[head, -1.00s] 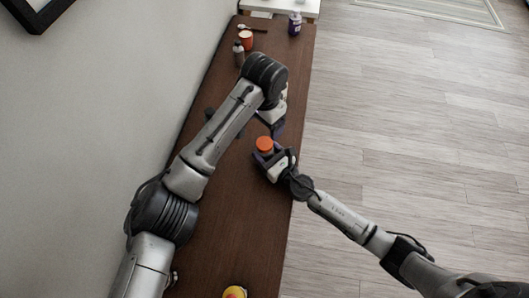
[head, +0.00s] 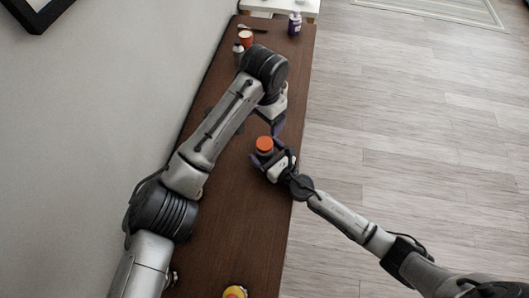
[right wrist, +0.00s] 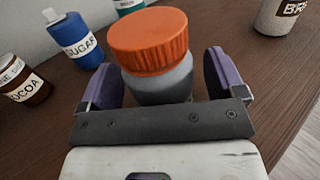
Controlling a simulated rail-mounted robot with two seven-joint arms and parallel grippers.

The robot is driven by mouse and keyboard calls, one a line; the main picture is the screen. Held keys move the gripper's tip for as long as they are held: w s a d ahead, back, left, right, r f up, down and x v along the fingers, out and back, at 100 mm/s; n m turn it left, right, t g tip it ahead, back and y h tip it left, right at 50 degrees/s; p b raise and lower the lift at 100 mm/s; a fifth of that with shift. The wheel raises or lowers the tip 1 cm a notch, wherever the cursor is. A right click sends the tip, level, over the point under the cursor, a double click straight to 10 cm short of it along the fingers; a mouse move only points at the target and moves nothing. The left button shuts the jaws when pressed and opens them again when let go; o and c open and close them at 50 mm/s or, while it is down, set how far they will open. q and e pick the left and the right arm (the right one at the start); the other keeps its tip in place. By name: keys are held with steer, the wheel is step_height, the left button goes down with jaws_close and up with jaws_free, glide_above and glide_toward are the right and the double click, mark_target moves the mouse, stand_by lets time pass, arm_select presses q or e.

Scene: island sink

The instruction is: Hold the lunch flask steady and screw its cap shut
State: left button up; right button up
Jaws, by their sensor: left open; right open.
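The lunch flask (right wrist: 163,88) has a grey body and an orange cap (head: 264,143). It stands on the brown counter; the cap (right wrist: 149,40) sits on its top, and I cannot tell how tight it is. My right gripper (head: 266,157) is open, with its purple fingers on either side of the flask body, below the cap. In the right wrist view, a gap shows beside the flask on the right, and the left finger is close to it. My left gripper (head: 277,126) is open and empty, just beyond the flask, its fingers partly hidden by its own hand.
The brown counter (head: 238,230) is narrow, with a wall at left and floor at right. In the right wrist view, a blue sugar bottle (right wrist: 80,42), a cocoa jar (right wrist: 20,80) and another labelled container (right wrist: 280,18) stand around. A yellow object (head: 234,292) is at the near end.

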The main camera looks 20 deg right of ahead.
steer(key=shift+s, duration=0.15)
steer(key=b+v, duration=0.1)
steer(key=v, duration=1.1)
steer(key=shift+f+b, duration=0.1)
steer(key=shift+b, duration=0.3)
steer(key=shift+v, duration=0.8)
